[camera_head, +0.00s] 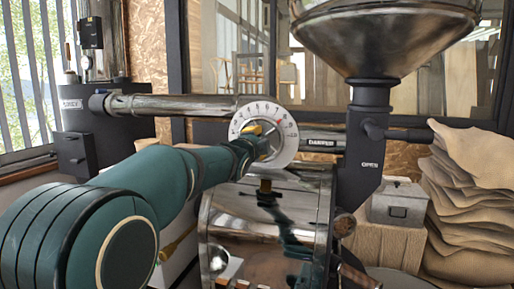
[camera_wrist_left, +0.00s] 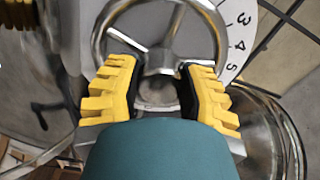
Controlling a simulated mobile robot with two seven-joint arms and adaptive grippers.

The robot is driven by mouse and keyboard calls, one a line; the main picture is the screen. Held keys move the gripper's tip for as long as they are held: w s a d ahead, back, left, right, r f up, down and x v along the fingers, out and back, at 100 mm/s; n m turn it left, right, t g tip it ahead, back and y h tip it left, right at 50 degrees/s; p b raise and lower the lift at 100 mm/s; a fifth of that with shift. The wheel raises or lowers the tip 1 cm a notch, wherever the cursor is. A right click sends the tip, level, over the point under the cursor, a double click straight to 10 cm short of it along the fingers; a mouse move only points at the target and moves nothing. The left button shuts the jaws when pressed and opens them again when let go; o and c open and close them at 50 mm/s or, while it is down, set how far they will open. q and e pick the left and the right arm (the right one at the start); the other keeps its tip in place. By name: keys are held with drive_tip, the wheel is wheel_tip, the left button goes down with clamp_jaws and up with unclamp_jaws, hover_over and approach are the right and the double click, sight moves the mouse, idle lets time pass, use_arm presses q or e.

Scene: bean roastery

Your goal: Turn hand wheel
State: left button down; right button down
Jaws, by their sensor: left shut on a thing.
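The metal hand wheel (camera_wrist_left: 160,62) fills the upper middle of the left wrist view, with its curved rim and spokes showing. In the head view the wheel sits in front of a white numbered dial (camera_head: 284,115) and is mostly hidden by my gripper. My left gripper (camera_head: 262,136) reaches it from the left along a green arm. In the wrist view its yellow ridged fingers (camera_wrist_left: 161,88) stand on both sides of the wheel's lower part, shut on it. Part of the dial (camera_wrist_left: 236,35) shows at the upper right there. My right gripper is not in view.
A shiny drum (camera_head: 268,225) lies below the wheel and mirrors my arm. A metal hopper (camera_head: 385,40) on a black chute (camera_head: 366,145) stands to the right. A horizontal pipe (camera_head: 175,104) runs left of the dial. Stacked sacks (camera_head: 470,200) and a grey box (camera_head: 398,203) are at the right.

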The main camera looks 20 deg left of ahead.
use_arm(q)
drive_tip(key=shift+r, duration=0.15)
idle(0.4)
drive_tip(key=shift+c, duration=2.3)
unclamp_jaws()
drive_tip(key=shift+s, duration=0.1)
drive_tip(key=s, duration=1.1)
drive_tip(key=shift+s+a, duration=0.15)
drive_tip(key=shift+s, duration=0.2)
